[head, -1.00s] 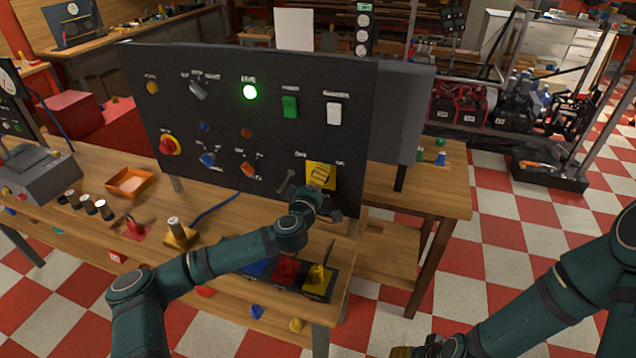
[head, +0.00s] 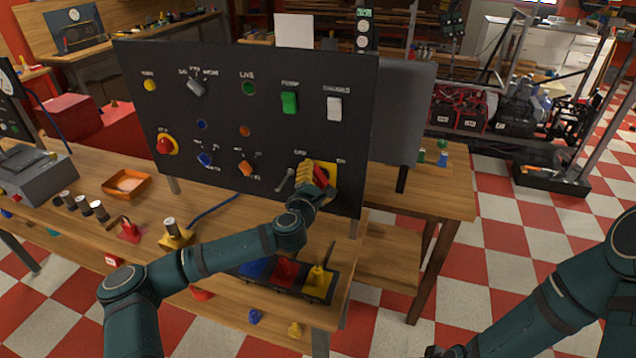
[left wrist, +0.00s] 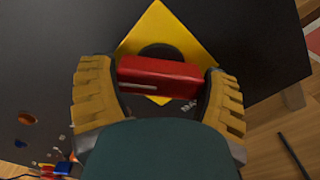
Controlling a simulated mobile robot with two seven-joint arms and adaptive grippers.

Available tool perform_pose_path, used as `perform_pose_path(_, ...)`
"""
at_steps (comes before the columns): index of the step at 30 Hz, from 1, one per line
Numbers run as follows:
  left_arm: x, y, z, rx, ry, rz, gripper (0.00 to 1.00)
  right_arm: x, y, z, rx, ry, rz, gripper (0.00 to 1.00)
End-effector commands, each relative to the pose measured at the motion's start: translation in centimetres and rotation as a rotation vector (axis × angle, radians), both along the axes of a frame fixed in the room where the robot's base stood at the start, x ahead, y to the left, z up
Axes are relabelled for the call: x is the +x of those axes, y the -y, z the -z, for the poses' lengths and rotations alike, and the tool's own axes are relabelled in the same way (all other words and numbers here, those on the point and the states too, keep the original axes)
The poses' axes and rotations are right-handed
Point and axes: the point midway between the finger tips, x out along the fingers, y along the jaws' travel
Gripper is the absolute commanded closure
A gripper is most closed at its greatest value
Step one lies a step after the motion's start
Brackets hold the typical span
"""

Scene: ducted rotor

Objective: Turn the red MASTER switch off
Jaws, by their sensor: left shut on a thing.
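The red MASTER switch handle (head: 321,175) sits on a yellow plate (head: 332,170) at the lower right of the black panel (head: 215,115). My left gripper (head: 316,178) is shut on it. In the left wrist view the red handle (left wrist: 160,75) lies crosswise between the two yellow fingers of my gripper (left wrist: 160,90), in front of a dark round base and the yellow plate (left wrist: 160,25). The LIVE lamp (head: 249,88) on the panel is dark green and unlit. My right gripper is barely in view at the bottom edge, mostly cut off.
The panel also carries a small lever (head: 285,180), a green switch (head: 289,102), a white switch (head: 334,108) and a red stop button (head: 165,146). A tray with blue, red and yellow pieces (head: 285,272) stands below my left forearm. An orange tray (head: 127,184) lies on the bench.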

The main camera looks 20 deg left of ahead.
Motion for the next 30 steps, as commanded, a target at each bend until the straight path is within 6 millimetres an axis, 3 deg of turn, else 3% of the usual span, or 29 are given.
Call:
perform_pose_path(12,-0.02,0.01,0.15,-0.187,-0.009,0.0,0.58,-0.24,-0.05,0.7,0.002,-0.006,-0.004,0.53)
perform_pose_path(28,-0.02,0.03,0.1,-0.212,-0.009,0.0,0.58,-0.27,-0.06,0.74,0.002,-0.006,-0.004,0.53)
perform_pose_path(29,-0.02,0.03,0.1,-0.212,-0.009,0.0,0.16,-0.27,-0.06,0.73,0.002,-0.006,-0.004,0.53)
perform_pose_path(30,-0.02,0.02,0.09,-0.212,-0.009,0.0,0.02,-0.26,-0.05,0.74,0.002,-0.006,-0.004,0.53)
